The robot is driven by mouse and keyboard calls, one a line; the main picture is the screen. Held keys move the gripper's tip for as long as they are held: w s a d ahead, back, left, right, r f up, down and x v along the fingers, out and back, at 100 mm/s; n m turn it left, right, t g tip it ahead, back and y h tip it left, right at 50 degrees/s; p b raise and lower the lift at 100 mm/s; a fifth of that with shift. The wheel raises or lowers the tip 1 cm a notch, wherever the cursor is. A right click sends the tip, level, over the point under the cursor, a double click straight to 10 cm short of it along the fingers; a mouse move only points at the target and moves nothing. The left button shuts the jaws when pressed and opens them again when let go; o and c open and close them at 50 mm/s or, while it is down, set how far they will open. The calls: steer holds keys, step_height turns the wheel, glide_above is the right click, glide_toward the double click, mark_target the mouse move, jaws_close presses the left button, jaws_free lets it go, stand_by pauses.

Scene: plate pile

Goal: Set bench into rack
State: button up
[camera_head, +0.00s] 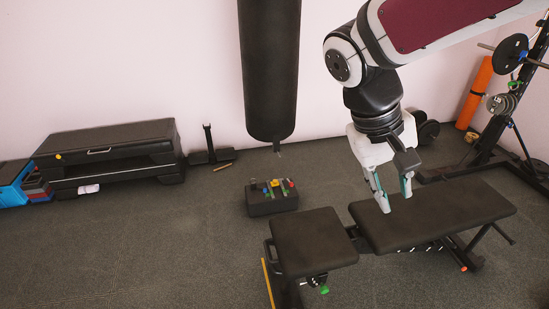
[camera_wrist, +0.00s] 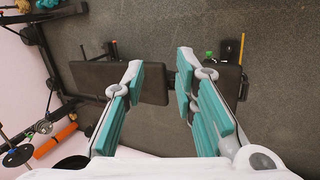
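The black weight bench (camera_head: 460,212) stands on the floor at the right, its long pad and shorter seat pad (camera_head: 313,242) lying nearly flat. In the wrist view the long pad (camera_wrist: 120,83) is left of centre. My gripper (camera_head: 395,198) is open and empty over the long pad, fingers pointing down; I cannot tell if the fingertips touch it. The open fingers also show in the wrist view (camera_wrist: 160,65). A dark metal rack (camera_head: 488,145) with weight plates stands at the far right; its frame is also at the left of the wrist view (camera_wrist: 35,40).
A black block with coloured pieces (camera_head: 272,198) sits on the floor behind the seat pad. A punching bag (camera_head: 268,70) hangs above it. A black step platform (camera_head: 110,155) is at the left wall. An orange roll (camera_head: 475,92) leans by the rack. The front left floor is clear.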

steer(key=w+a+f+n+t+h+b, duration=0.1)
steer(key=w+a+f+h+b, duration=0.35)
steer(key=f, duration=0.55)
steer(key=w+a+f+n+t+h+b, duration=0.1)
steer(key=w+a+f+n+b, duration=0.1)
steer(key=w+a+f+b, duration=0.45)
steer(key=w+a+f+n+t+h+b, duration=0.1)
steer(key=w+a+f+h+b, duration=0.15)
steer(key=w+f, duration=0.75)
steer(key=s+a+f+n+t+y+b, duration=0.1)
steer(key=s+a+f+n+t+b, duration=0.25)
steer(key=f, duration=0.95)
steer(key=s+a+f+n+t+y+b, duration=0.15)
steer(key=a+f+t+b, duration=0.4)
steer(key=f, duration=0.75)
steer(key=s+a+f+n+t+y+b, duration=0.1)
steer(key=s+a+f+n+t+b, duration=0.15)
steer(key=a+f+t, duration=0.7)
steer(key=w+d+g+b, duration=0.1)
steer(key=w+d, duration=0.2)
steer(key=w, duration=0.1)
steer(key=w+d+f+g+b, duration=0.1)
steer(key=w+d+g, duration=0.1)
steer(key=w+d, duration=0.1)
steer(key=w+d+f+g+b, duration=0.1)
steer(key=w+d, duration=0.2)
steer(key=w, duration=0.2)
steer(key=shift+w+d+n+g+h, duration=0.25)
steer(key=shift+w+d, duration=0.05)
steer(key=shift+w, duration=0.1)
